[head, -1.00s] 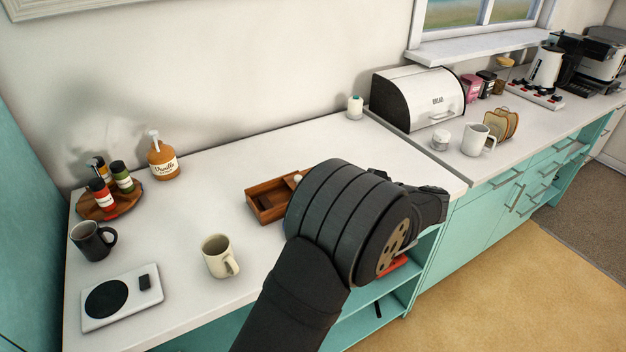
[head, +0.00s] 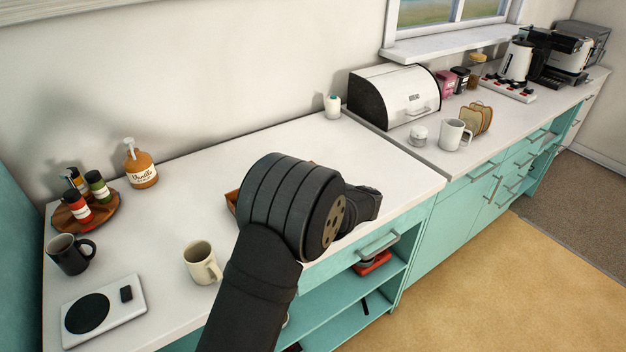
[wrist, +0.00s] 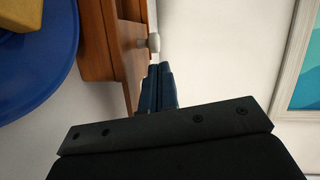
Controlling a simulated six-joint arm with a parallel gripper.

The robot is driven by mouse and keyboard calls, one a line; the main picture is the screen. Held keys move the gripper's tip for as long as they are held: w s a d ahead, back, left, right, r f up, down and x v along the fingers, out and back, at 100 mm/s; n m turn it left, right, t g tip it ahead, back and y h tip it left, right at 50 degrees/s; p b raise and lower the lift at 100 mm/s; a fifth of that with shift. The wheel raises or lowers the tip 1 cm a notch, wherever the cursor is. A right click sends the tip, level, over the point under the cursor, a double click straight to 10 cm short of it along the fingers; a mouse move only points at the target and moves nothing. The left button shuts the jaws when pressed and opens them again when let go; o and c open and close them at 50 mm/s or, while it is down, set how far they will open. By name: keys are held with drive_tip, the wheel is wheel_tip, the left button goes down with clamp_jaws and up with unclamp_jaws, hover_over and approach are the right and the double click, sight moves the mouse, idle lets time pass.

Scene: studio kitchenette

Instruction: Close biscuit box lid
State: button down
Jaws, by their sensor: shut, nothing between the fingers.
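The biscuit box is a brown wooden box (head: 231,198) on the white counter, mostly hidden behind my arm in the head view. In the wrist view its wooden side (wrist: 118,45) runs down the upper left middle, with a pale round knob (wrist: 153,42) on it. My gripper (wrist: 158,72) is shut and empty, its fingertips close to the knob and the wooden edge. I cannot tell whether they touch. The fingers are hidden behind my arm in the head view. How far the lid is open is hidden.
A cream mug (head: 201,262) stands left of my arm, near the counter's front edge. A blue plate (wrist: 40,60) with a yellow item lies beside the box in the wrist view. A white bread bin (head: 395,95) stands behind right.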

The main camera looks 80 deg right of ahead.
drive_tip(key=shift+w+a+f, duration=0.15)
drive_tip(key=shift+w+a, duration=0.05)
drive_tip(key=shift+w, duration=0.3)
drive_tip(key=shift+w+a, duration=1.4)
drive_tip(key=shift+a, duration=0.1)
